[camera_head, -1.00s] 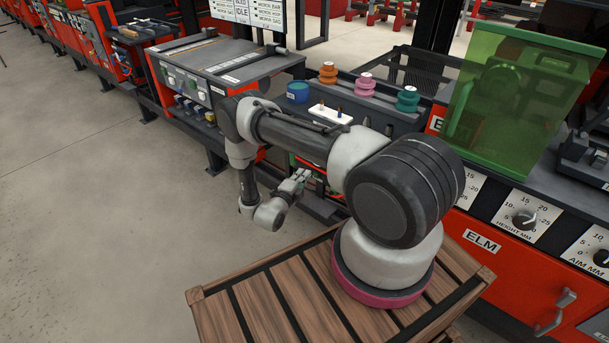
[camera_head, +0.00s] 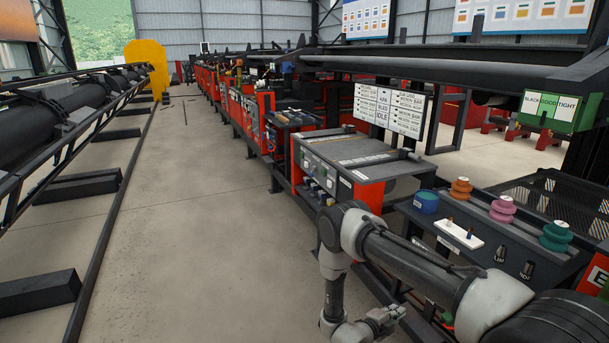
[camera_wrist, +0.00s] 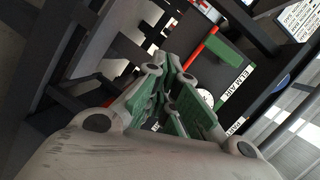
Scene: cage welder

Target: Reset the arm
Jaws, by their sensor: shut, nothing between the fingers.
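My arm is bent at the lower right of the head view, with its elbow high and its forearm hanging down. My gripper (camera_head: 388,318) is at the bottom of that view, in front of the bench and pointing right. In the wrist view my gripper (camera_wrist: 170,78) shows grey fingers with green pads drawn together, with nothing visible between them. It appears clear of the machine frame beyond it.
The grey bench (camera_head: 480,235) behind my arm carries a blue tub (camera_head: 426,202), a white tray (camera_head: 459,234) and orange (camera_head: 460,190), pink (camera_head: 502,209) and teal (camera_head: 555,236) stacked pieces. A control desk (camera_head: 345,155) stands behind. Open floor (camera_head: 190,230) lies left.

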